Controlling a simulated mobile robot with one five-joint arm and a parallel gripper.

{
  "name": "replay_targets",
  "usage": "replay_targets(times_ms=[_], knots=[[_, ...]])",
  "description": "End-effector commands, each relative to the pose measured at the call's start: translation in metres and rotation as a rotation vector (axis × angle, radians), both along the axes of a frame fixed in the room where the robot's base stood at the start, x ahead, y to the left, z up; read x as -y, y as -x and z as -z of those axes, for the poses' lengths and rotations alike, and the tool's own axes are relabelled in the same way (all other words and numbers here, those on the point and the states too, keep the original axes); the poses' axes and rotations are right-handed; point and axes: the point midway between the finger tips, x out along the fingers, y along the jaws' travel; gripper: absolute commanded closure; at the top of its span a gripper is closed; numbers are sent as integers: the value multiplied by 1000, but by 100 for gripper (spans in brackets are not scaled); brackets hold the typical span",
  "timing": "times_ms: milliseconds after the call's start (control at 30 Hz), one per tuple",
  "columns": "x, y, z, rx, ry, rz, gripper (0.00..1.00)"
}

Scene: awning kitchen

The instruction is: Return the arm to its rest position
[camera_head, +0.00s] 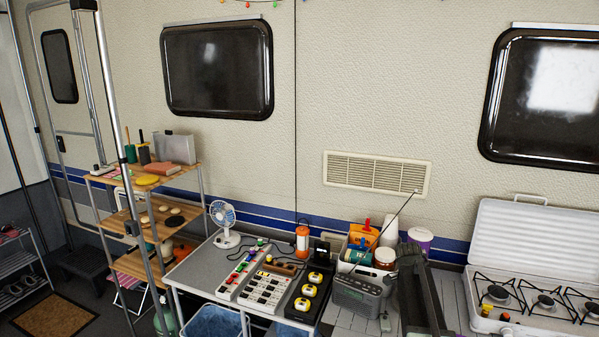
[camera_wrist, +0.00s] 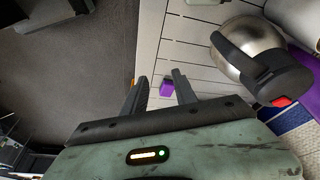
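My gripper (camera_wrist: 158,77) shows in the wrist view with its two dark fingers apart and nothing held between them. A small purple object (camera_wrist: 167,87) shows between the fingers, on or near the pale slatted counter (camera_wrist: 190,50) beyond; its exact distance is unclear. In the head view, a dark part of my arm (camera_head: 420,292) rises at the lower right, in front of the counter. My gripper cannot be made out there.
A steel kettle (camera_wrist: 245,38) with a black handle is right of my gripper. In the head view, a radio (camera_head: 360,295) with a raised antenna stands left of my arm, and a white camp stove (camera_head: 535,265) is to the right. A lidded purple tub (camera_head: 420,240) stands behind.

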Motion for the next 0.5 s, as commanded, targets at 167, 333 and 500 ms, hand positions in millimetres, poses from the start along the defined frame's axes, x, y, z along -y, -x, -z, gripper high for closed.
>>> replay_targets(times_ms=[167,333,500], knots=[[-147,62,10,-79,-108,-463,66],[-228,142,15,-167,-224,-1033,66],[-241,161,15,-207,-268,-1398,66]])
